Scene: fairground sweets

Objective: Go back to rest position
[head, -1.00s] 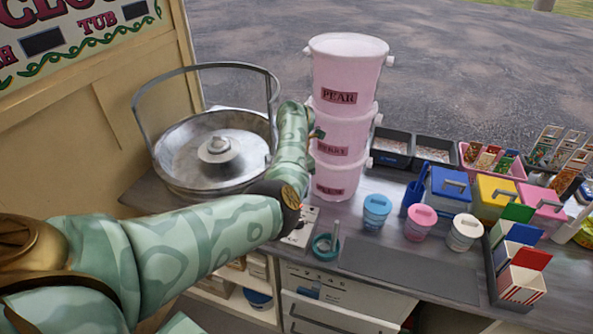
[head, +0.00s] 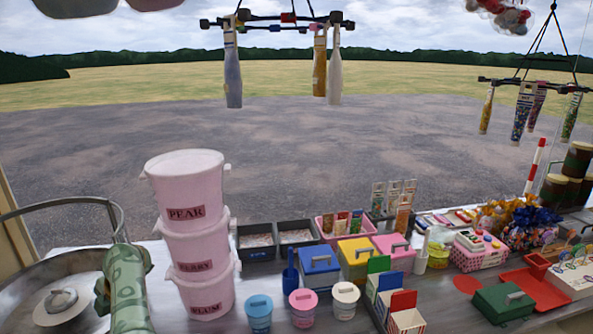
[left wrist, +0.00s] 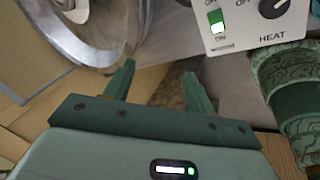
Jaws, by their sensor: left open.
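My left gripper (left wrist: 157,80) shows in the left wrist view with its two green fingers apart and nothing between them. It hangs beside the metal bowl (left wrist: 100,50) of the floss machine and below the heat control panel (left wrist: 250,22), whose green switch is at ON. In the head view a piece of my green patterned left arm stands at the lower left, in front of the bowl (head: 28,278). The left fingers cannot be made out there. My right gripper is in neither view.
Pink tubs (head: 188,235) are stacked right of my left arm. Small lidded pots (head: 303,305), dark trays (head: 256,240) and coloured boxes (head: 356,255) crowd the counter further right. Bottles hang from a rack (head: 285,18) above. A patch of counter before the tubs is clear.

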